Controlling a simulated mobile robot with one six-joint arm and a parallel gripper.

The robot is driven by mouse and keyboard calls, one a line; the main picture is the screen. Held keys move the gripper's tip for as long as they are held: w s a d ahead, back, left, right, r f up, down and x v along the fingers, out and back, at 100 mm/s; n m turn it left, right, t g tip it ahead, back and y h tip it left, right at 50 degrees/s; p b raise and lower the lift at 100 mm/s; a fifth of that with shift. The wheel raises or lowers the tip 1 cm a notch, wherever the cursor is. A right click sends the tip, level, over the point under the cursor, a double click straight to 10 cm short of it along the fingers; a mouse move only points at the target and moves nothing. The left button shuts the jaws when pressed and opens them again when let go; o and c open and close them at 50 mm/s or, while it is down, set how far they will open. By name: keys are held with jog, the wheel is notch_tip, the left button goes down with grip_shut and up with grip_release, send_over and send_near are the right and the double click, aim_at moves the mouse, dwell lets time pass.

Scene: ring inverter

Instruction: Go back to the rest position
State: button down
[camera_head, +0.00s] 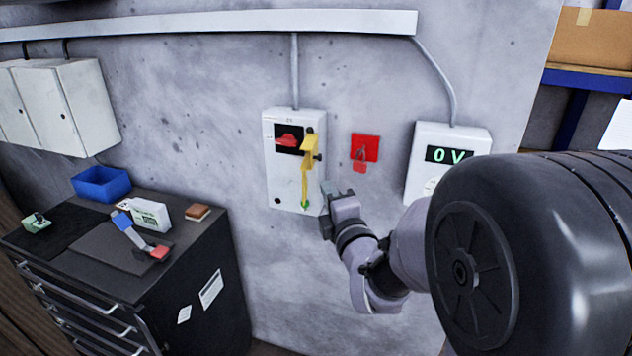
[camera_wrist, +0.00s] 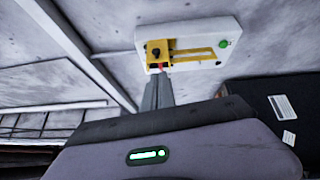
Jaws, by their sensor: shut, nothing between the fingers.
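My gripper (camera_head: 328,190) is shut and empty, in front of the lower right part of a white switch box (camera_head: 283,185) on the wall. In the wrist view my gripper (camera_wrist: 159,78) points at the same white box (camera_wrist: 236,34), near its yellow part; I cannot tell whether they touch. The box carries a red rotary switch (camera_head: 288,140) on a black plate, a yellow bracket (camera_head: 308,150) with a strip hanging down, and a green button (camera_head: 305,204) at the bottom. The yellow bracket also shows in the wrist view (camera_wrist: 185,53).
A red holder (camera_head: 366,146) with a red padlock (camera_head: 360,163) hangs right of the box. A meter (camera_head: 450,135) reads 0 V. A dark tool cabinet (camera_head: 200,270) with a blue bin (camera_head: 101,184) and small items stands at the left. A pale conduit (camera_head: 220,23) runs above.

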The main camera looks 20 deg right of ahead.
jog(key=s+a+f+m+g+y+b, duration=0.1)
jog(key=s+a+f+m+g, duration=0.2)
jog(key=s+m, duration=0.4)
jog(key=s+a+f+m+g+y+b, duration=0.1)
jog(key=s+a+f+m+g, duration=0.2)
jog(key=s+m, duration=0.5)
jog(key=s+a+f+m+g+y+b, duration=0.1)
jog(key=s+a+f+m+g, duration=0.2)
jog(key=s, duration=1.2)
jog(key=a+m+g, duration=0.2)
jog(key=m+g, duration=0.1)
jog(key=m, duration=0.2)
jog(key=shift+s+f+g, duration=0.15)
jog(key=shift+f+g, duration=0.15)
jog(key=shift+f, duration=0.1)
